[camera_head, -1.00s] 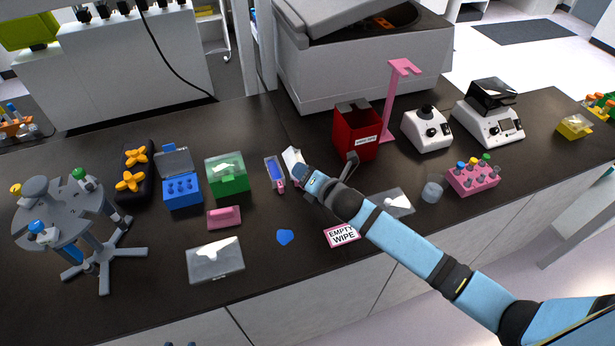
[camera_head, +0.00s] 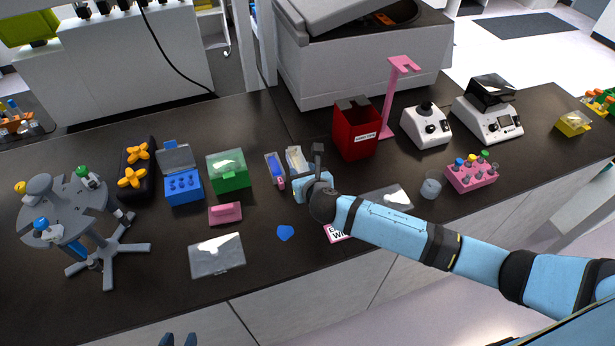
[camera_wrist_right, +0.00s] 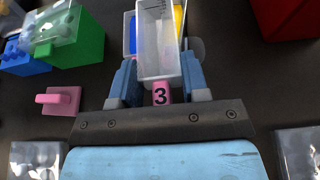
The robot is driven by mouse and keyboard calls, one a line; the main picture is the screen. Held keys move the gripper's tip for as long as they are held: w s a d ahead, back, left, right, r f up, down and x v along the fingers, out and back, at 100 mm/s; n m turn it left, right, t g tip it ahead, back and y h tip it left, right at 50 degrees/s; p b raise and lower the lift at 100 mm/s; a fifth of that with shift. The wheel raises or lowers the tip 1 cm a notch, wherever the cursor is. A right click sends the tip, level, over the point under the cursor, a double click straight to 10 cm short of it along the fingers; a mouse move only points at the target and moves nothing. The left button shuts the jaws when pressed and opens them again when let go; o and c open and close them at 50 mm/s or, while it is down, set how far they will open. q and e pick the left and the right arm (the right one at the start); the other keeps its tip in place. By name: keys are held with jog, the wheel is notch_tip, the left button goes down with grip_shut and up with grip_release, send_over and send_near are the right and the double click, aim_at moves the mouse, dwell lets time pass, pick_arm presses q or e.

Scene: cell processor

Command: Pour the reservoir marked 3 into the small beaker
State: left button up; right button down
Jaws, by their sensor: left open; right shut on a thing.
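The reservoir marked 3 is a clear, narrow trough (camera_wrist_right: 158,50) with a pink tab bearing the number, seen in the right wrist view. It also shows in the head view (camera_head: 296,160) at the middle of the bench. My right gripper (camera_wrist_right: 158,82) is shut on it, one blue finger on each side. In the head view my right gripper (camera_head: 306,184) is at its near end. I cannot tell whether it touches the bench. The small beaker (camera_head: 431,187) is clear and stands upright at the right, apart from the gripper. My left gripper (camera_head: 178,340) barely shows at the bottom edge, open and empty.
A reservoir with blue contents (camera_head: 275,170) lies just left of the held one. A red bin (camera_head: 357,135) and pink stand (camera_head: 391,100) are behind. A pink tube rack (camera_head: 472,178) is right of the beaker. A clear lid (camera_head: 391,197) lies left of the beaker.

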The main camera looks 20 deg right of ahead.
jog(key=shift+r, duration=2.5)
